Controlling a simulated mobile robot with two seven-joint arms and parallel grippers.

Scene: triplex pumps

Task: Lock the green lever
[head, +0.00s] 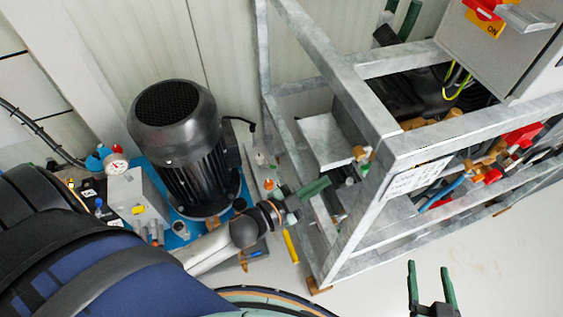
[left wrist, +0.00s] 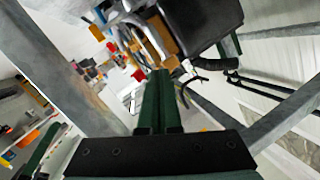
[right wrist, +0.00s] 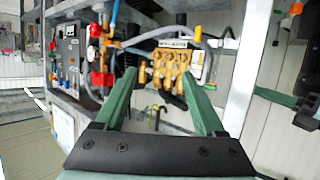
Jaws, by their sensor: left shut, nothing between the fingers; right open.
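I cannot make out the green lever for certain in any view. My left gripper (head: 318,187) reaches in from the left with its green fingers shut and empty, at the near left side of the metal frame. Its closed fingers also show in the left wrist view (left wrist: 158,90), pointing at brass and black machine parts. My right gripper (head: 432,272) is open and empty in front of the frame, over bare floor. In the right wrist view its fingers (right wrist: 160,95) are spread, with a brass pump head (right wrist: 172,70) showing between and beyond them.
The grey metal frame (head: 345,75) with its posts and rails stands close to both grippers. A black motor (head: 185,150) stands on a blue base at left. A grey box with a red switch (head: 485,8) is at top right. Bare floor (head: 485,255) lies at lower right.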

